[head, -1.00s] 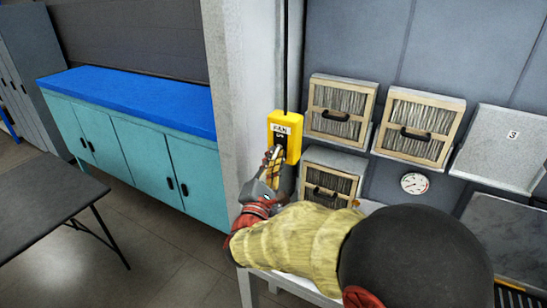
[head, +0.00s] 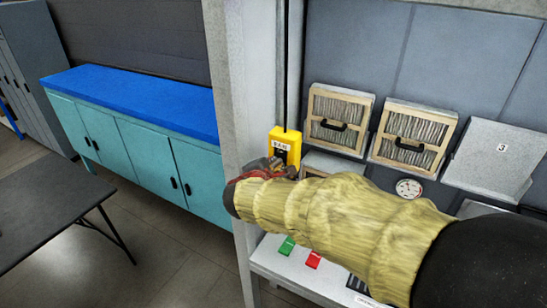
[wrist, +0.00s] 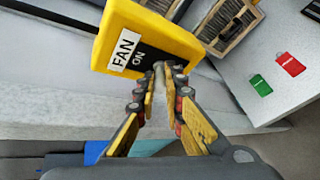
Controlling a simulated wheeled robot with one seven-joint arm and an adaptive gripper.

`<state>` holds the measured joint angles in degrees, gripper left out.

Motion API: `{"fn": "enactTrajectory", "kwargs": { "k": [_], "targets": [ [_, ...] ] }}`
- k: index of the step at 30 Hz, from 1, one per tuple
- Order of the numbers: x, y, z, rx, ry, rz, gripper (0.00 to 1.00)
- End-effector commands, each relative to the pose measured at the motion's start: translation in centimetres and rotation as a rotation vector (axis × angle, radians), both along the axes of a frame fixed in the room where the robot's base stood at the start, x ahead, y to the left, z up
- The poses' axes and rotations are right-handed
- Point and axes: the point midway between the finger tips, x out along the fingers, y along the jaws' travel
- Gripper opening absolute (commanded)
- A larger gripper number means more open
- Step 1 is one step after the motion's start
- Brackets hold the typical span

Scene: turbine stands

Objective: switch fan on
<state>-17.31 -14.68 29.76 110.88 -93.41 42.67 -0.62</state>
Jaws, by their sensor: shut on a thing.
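The yellow fan switch box (head: 292,142) hangs on a black cable in front of the grey post. In the wrist view the box (wrist: 165,32) appears tilted, with a white FAN label and ON on its dark face. My gripper (wrist: 162,80) is at the lower end of that face, its fingers shut on a small grey switch lever (wrist: 159,70). In the head view my gripper (head: 276,164) is at the box's lower part, and the arm hides most of the fingers and the lever.
Framed filters (head: 340,107) and a gauge (head: 409,188) are on the wall right of the box. A green tag (head: 287,246) and a red tag (head: 313,259) lie on the white shelf below my arm. A blue-topped cabinet (head: 130,95) stands left.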

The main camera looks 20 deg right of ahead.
Motion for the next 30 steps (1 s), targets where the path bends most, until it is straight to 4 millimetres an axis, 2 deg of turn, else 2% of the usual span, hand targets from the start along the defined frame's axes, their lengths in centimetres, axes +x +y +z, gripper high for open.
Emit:
{"fn": "enactTrajectory", "kwargs": {
  "k": [1, 5, 28, 29, 30],
  "targets": [
    [0.05, -0.11, 0.73, 0.019, 0.018, -0.002, 0.0],
    [0.13, -0.16, 0.9, 0.061, 0.06, -0.002, 0.0],
    [0.2, -0.23, 0.67, 0.121, 0.122, -0.001, 0.0],
    [0.2, -0.23, 0.67, 0.121, 0.122, -0.001, 0.11],
    [0.21, -0.23, 0.68, 0.121, 0.121, -0.001, 0.13]
  ]
}}
